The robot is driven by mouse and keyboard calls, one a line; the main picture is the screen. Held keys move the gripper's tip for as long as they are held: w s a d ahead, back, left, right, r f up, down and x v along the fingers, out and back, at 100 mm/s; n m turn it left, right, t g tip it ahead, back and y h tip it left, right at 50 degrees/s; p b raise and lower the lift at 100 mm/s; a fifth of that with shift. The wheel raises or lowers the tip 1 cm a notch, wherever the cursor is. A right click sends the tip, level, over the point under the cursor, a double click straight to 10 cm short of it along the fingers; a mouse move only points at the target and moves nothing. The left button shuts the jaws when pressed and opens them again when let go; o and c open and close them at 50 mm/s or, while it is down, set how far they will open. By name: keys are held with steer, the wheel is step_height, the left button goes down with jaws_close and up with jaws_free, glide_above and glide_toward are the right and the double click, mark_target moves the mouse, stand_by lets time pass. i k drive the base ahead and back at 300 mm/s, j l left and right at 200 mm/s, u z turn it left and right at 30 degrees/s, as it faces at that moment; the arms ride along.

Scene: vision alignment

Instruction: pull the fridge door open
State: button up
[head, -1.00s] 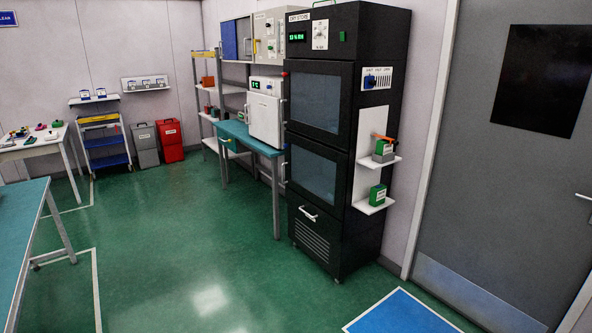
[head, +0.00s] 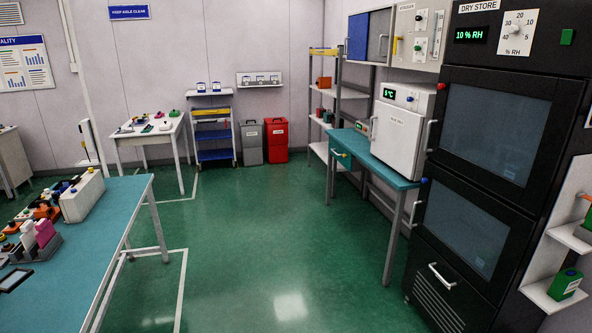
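A small white fridge-like unit (head: 398,140) stands on the teal bench along the right wall, left of the black dry store cabinet. It has a green-lit display reading in °C and a blue knob on its top panel. Its front door looks shut, with a pale vertical handle (head: 374,128) on the left edge. The label on the door is too small to read. My gripper is not in view.
The tall black dry store cabinet (head: 480,185) stands at the right, its doors shut. A teal worktable (head: 110,220) with several items fills the left front. Green floor (head: 260,240) between them is clear. Red and grey bins stand at the back.

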mark_target(397, 131)
steer(key=i, duration=2.1)
steer(key=i+z, duration=0.15)
steer(key=i, duration=0.3)
steer(key=i+j+z, duration=0.2)
steer(key=i, duration=0.25)
steer(key=i+j+z, duration=0.15)
steer(key=i, duration=0.35)
steer(key=i+j+z, duration=0.15)
steer(key=i, duration=0.3)
steer(key=i+j+z, duration=0.8)
